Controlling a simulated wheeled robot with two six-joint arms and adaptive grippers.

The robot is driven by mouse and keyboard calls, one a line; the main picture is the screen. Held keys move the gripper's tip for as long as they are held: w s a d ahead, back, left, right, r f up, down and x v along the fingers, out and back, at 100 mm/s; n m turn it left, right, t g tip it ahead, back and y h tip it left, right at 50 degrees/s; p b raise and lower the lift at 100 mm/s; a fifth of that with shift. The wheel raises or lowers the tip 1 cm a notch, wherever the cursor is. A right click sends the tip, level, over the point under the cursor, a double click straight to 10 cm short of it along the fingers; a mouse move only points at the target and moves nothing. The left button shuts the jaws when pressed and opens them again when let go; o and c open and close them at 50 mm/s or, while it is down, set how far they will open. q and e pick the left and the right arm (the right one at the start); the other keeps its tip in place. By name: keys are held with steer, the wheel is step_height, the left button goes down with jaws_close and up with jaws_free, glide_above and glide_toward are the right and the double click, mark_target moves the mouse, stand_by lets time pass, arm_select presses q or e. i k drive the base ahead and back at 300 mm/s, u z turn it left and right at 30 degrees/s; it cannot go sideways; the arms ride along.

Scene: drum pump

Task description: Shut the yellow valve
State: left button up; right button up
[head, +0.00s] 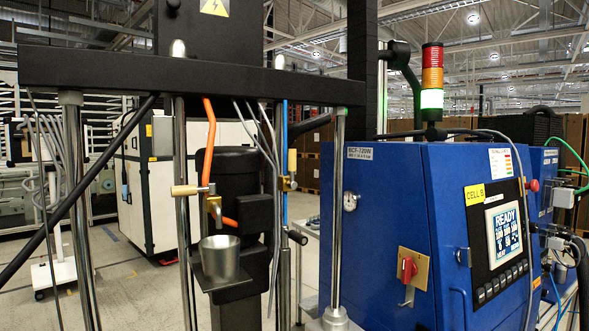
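A pale yellow valve handle (186,190) lies roughly level beside the upright steel post, pointing left. It joins a small brass valve body (213,203) at the lower end of the orange hose (209,140). A metal cup (219,257) stands below on a dark shelf (224,281). Another pale yellow handle (292,161) stands upright farther right, above a brass fitting (287,183) by the blue hose. I cannot tell whether liquid is flowing or what is in the cup. Neither of my grippers is in view.
A dark crossbeam (190,78) on steel posts frames the valves, with grey cables hanging nearby. A blue control cabinet (390,230) with a red rotary switch (408,268), a READY screen (505,232) and a lit signal tower (432,80) stands to the right.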

mark_target(292, 153)
steer(key=u, duration=2.25)
steer(key=k, duration=1.15)
steer(key=z, duration=1.75)
steer(key=i, duration=0.5)
steer(key=u, duration=0.05)
